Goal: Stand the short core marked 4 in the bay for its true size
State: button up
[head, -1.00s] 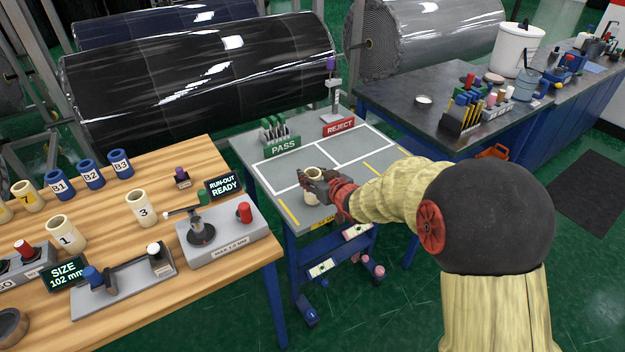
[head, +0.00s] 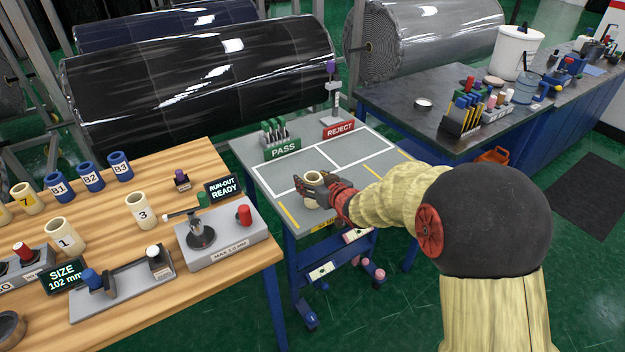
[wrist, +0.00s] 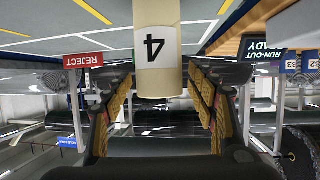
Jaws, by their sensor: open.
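The short cream core marked 4 (head: 313,175) stands upright on the grey table (head: 262,182), at its near side in front of the white-lined bays. The fingers are open, with gaps on both sides. The core's foot is out of view there.
A green PASS sign (head: 283,148) and red REJECT sign (head: 340,129) stand at the table's back edge. The white-lined bays are empty. The wooden bench (head: 140,262) at left holds cores 1 (head: 62,238) and 3 (head: 141,211), blue cores and gauges.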

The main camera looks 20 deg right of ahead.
jog(key=shift+r, duration=0.1)
jog(key=shift+s+r, duration=0.15)
jog(key=s+d+r+m+g+h+p, duration=0.1)
jog(key=s+d+r+g+h+p, duration=0.15)
jog(key=s+r, duration=0.55)
jog(key=s+d+r+m+g+h+p, duration=0.15)
jog(key=s+d+r, duration=0.3)
jog(key=s, duration=0.75)
jog(key=s+a+r+g, duration=0.1)
jog(key=s+a+g, duration=0.1)
jog(key=s, duration=0.8)
jog(key=s+a+r+g+y, duration=0.1)
jog(key=s+a, duration=0.4)
jog(key=s, duration=0.5)
jog(key=shift+s+r+g, duration=0.2)
jog(key=shift+s+g, duration=0.1)
jog(key=shift+g, duration=0.1)
